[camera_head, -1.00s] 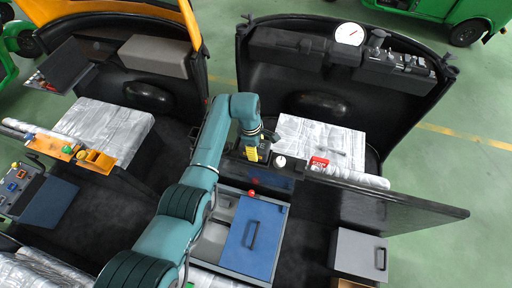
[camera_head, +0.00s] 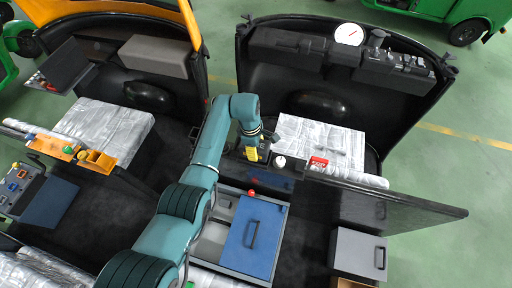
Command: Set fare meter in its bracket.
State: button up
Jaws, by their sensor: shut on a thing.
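My gripper (camera_head: 252,150) points down over the dark console between the two vehicle compartments, left of the silver-covered seat. A small yellow thing (camera_head: 252,155) shows at its tip, and the gripper is shut on it. It may be the fare meter, but it is too small and partly covered to be sure. A round white dial with a red needle (camera_head: 348,34) stands on the black dashboard (camera_head: 290,42) at the top. I cannot clearly make out the bracket.
A white knob (camera_head: 280,161) and a red box (camera_head: 318,163) are right of the gripper. A red ball-topped lever (camera_head: 251,193) and a blue lidded case (camera_head: 256,238) are below. A dark panel (camera_head: 400,205) stands at the right.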

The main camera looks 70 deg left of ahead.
jog(key=shift+f+b, duration=0.55)
jog(key=shift+f, duration=0.15)
dwell(0.5)
jog(key=shift+f, duration=0.35)
jog(key=shift+f+b, duration=0.35)
jog(key=shift+f, duration=0.05)
dwell(0.8)
jog(key=o, duration=1.3)
jog(key=shift+c, duration=0.2)
jog(key=shift+o, duration=1.1)
jog(key=shift+f, duration=0.1)
jog(key=shift+r+p, duration=3.8)
jog(key=shift+r, duration=0.3)
